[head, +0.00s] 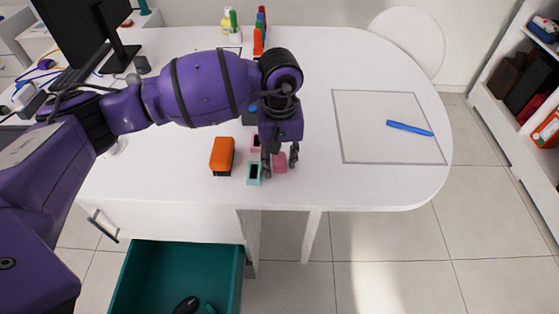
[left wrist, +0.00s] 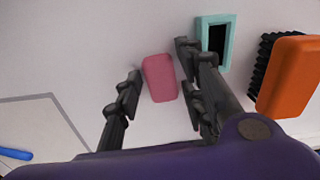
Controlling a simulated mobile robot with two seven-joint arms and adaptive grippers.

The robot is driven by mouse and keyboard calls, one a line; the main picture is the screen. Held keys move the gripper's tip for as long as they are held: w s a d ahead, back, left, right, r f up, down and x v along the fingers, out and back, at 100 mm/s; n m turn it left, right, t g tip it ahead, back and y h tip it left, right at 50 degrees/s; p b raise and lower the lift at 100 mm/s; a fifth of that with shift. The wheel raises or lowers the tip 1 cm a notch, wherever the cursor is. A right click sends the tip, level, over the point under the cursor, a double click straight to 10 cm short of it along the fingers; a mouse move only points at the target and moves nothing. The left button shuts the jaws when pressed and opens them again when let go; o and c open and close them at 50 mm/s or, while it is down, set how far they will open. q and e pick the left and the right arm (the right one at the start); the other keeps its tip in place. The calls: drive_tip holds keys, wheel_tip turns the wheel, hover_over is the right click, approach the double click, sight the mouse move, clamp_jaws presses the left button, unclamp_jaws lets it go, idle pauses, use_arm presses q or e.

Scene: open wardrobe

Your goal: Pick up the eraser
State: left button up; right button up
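The pink eraser (head: 280,162) lies on the white table near its front edge. It also shows in the left wrist view (left wrist: 159,77), as a rounded pink block. My left gripper (head: 280,158) points down over it. Its fingers are apart, one on each side of the eraser, with a visible gap to the left finger in the left wrist view. The gripper is open and empty. Whether the right-hand fingers in the left wrist view touch the eraser cannot be told. My right gripper is not in view.
A teal block with a dark slot (head: 254,173) is close beside the gripper. An orange block with black bristles (head: 222,155) lies left of it. A blue pen (head: 409,128) lies on the right. An open teal drawer (head: 150,275) sticks out below the table.

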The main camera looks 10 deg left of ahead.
use_arm(q)
drive_tip(key=c, duration=0.7)
drive_tip(key=shift+r, duration=0.1)
